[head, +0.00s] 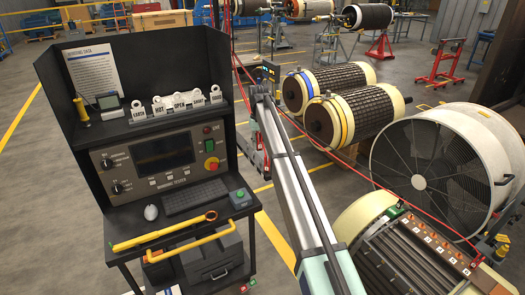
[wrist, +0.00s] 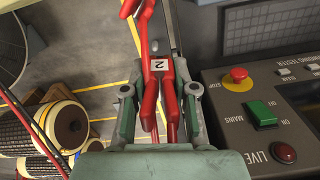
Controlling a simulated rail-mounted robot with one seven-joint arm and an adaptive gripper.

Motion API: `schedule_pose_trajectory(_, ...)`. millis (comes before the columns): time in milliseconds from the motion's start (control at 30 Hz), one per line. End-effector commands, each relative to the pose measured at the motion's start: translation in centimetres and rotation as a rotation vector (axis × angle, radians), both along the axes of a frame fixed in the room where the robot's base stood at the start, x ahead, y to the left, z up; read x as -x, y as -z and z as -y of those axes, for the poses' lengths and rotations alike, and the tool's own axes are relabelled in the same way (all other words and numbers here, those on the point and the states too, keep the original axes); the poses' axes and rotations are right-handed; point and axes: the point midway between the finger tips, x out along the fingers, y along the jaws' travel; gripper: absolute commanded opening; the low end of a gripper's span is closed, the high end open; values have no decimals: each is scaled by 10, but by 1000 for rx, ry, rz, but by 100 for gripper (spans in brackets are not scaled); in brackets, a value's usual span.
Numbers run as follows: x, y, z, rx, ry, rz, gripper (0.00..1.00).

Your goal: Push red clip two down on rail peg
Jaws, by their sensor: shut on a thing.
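Red clip two (wrist: 156,66), with a white tag marked 2, is between the two fingers of my gripper (wrist: 159,92) in the wrist view. My gripper is shut on its red handles, and the clip's front end points to the top of the picture. A dark upright strip (wrist: 177,25) shows beside the clip's front end. I cannot tell whether they touch. I cannot pick out the rail peg with certainty.
The winding tester console (head: 160,165) stands left of my arm; its panel (wrist: 262,110) is close on the right in the wrist view. Labelled white holders (head: 180,102) line its shelf. Wound rotors (head: 350,110), a large fan (head: 430,165) and red cables lie to the right.

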Motion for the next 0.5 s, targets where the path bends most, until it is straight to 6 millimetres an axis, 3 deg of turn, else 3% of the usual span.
schedule_pose_trajectory(133, -13, -1, -3, -1, -11, 6, 0)
schedule_pose_trajectory(500, -13, 12, -3, -2, -14, 7, 0)
